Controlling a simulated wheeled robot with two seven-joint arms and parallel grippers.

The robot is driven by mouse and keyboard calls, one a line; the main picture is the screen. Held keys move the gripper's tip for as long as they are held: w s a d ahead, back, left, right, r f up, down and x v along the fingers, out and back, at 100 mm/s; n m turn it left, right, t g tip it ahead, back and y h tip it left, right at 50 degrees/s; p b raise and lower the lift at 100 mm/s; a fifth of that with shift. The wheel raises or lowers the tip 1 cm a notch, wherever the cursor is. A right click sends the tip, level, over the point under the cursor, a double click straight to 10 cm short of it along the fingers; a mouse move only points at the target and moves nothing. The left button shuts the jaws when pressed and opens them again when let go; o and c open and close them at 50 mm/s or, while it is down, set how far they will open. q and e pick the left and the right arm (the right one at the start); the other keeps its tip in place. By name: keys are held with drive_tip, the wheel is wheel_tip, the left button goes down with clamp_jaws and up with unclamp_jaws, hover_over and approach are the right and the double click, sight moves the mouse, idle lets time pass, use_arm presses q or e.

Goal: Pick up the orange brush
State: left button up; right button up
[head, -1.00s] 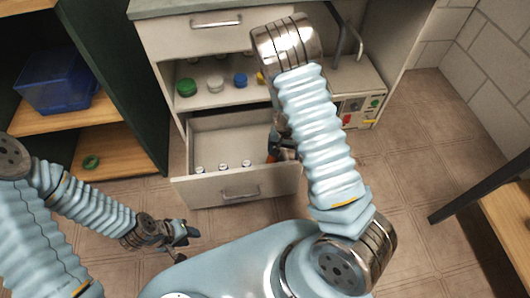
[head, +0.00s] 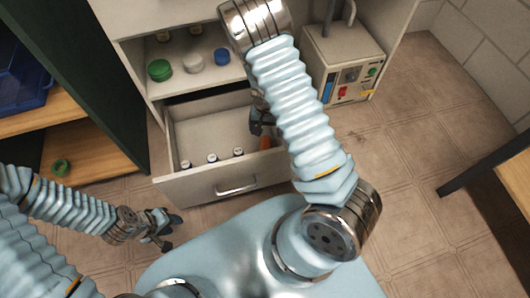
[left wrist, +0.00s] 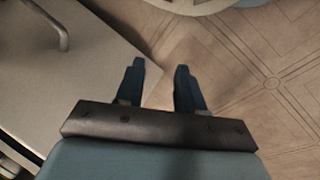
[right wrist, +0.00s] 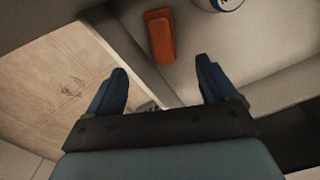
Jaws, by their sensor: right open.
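The orange brush (head: 265,143) lies in the open drawer (head: 205,128) near its right end, partly hidden by my right arm. In the right wrist view it is an orange block (right wrist: 160,37) on the pale drawer floor, just beyond the fingertips and between their lines. My right gripper (head: 262,122) is over the drawer beside the brush. Its fingers (right wrist: 162,65) are apart with nothing between them. My left gripper (head: 170,231) is in front of the drawer's left corner, away from the brush. Its fingers (left wrist: 160,68) are apart and empty.
Several small white-capped jars (head: 212,159) stand along the drawer's front. A shelf above holds a green lid (head: 159,70), a white one (head: 193,63) and a blue one (head: 222,56). A control box (head: 345,72) stands right of the drawer. A dark-legged table (head: 485,165) is at far right.

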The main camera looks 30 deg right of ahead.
sight(266, 144)
wheel_tip(266, 144, down, 8)
drive_tip(key=shift+r+b, duration=0.1)
drive_tip(key=shift+b, duration=0.9)
drive_tip(key=f, duration=0.2)
drive_tip(key=f+b, duration=0.1)
drive_tip(key=f, duration=0.3)
drive_tip(key=shift+w+d+f, duration=0.15)
drive_tip(key=shift+w+f, duration=0.05)
drive_tip(key=shift+w, duration=0.15)
drive_tip(key=c, duration=1.3)
drive_tip(key=shift+c, duration=0.2)
drive_tip(key=shift+r, duration=0.15)
wheel_tip(266, 144, up, 18)
drive_tip(key=p, duration=0.4)
